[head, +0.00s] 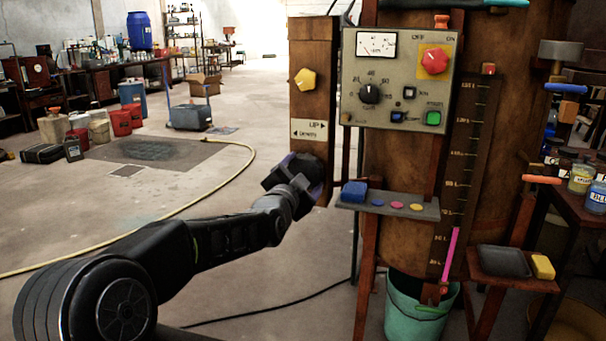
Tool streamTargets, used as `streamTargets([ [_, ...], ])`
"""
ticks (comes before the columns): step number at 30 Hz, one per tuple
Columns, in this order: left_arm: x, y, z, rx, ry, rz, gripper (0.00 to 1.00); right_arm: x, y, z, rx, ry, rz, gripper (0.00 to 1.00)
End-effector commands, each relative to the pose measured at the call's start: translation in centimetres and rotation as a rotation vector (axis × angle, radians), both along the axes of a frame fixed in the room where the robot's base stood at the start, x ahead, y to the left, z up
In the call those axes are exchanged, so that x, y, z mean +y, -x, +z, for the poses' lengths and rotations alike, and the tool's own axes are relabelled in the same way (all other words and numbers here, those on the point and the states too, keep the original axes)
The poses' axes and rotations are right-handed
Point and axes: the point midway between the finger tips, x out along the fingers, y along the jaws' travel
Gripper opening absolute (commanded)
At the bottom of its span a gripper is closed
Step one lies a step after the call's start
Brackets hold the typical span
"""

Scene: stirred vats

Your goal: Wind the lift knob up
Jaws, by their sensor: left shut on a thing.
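The wooden post (311,34) carries a yellow lobed knob (305,79) high up and an UP/DOWN plate (309,130) with arrows below it. My left gripper (305,172) is at the post just under that plate, shut on what seems to be the lift knob. The knob is hidden behind the gripper, so its angle cannot be seen. Purple-blue edges show around the gripper; I cannot tell whether they belong to the jaws or the knob. My right gripper is not in view.
A small shelf (400,208) with a blue block and coloured discs juts out close right of my gripper. A green bucket (420,307) stands below.

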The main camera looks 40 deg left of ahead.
Motion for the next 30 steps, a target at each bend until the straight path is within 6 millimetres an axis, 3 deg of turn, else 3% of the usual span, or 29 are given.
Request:
streamTargets([
  [30,0.1,0.0,0.0,0.323,-0.910,-0.002,0.39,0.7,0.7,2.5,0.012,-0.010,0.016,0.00],
])
